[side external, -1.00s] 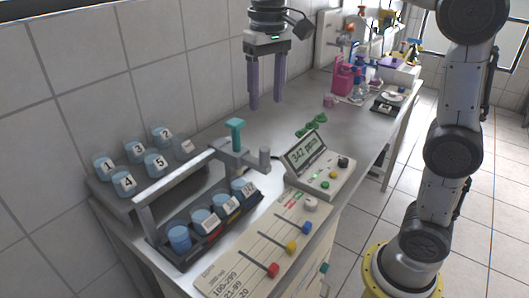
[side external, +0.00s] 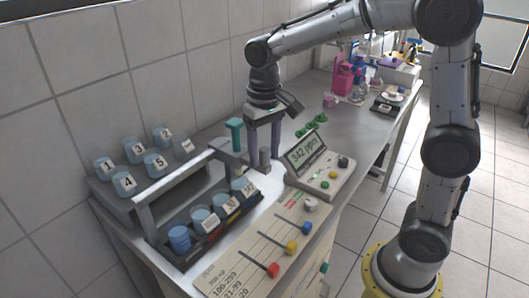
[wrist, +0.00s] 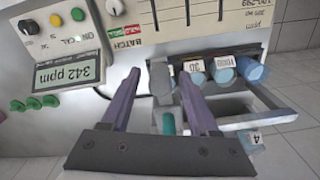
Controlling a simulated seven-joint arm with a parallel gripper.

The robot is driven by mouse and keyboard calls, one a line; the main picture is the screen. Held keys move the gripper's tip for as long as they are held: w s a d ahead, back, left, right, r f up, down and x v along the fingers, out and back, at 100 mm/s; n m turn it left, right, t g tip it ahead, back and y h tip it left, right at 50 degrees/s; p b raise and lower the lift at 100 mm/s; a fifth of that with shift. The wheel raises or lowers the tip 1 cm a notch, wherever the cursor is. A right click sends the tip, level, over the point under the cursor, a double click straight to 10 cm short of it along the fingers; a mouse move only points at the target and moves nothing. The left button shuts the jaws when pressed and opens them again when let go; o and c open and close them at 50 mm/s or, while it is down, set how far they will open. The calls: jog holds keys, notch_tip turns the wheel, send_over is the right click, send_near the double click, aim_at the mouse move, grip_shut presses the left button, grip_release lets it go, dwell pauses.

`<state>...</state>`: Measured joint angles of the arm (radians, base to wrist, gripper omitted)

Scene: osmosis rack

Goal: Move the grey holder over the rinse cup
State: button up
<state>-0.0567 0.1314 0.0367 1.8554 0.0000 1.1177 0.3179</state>
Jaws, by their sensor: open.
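The grey holder (side external: 232,158) is on the rail of the rack, with a teal upright handle (side external: 235,131) on top. In the wrist view the holder's grey end (wrist: 161,82) lies between my gripper's fingertips, with gaps at the sides. My gripper (side external: 264,160) is open, its purple fingers pointing down around that end. Several blue cups stand in the dark tray below the rail. The leftmost cup (side external: 180,238) shows no label in the side view; the others have white labels. I cannot read which is the rinse cup.
A meter (side external: 318,168) reading 342 ppm stands close right of my gripper. A slider panel (side external: 262,250) lies in front. Numbered cups sit on a raised shelf (side external: 140,200) at the left. Green objects (side external: 312,126) lie behind the meter.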

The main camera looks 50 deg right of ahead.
jog(key=shift+f, duration=0.25)
grip_shut()
dwell(1.4)
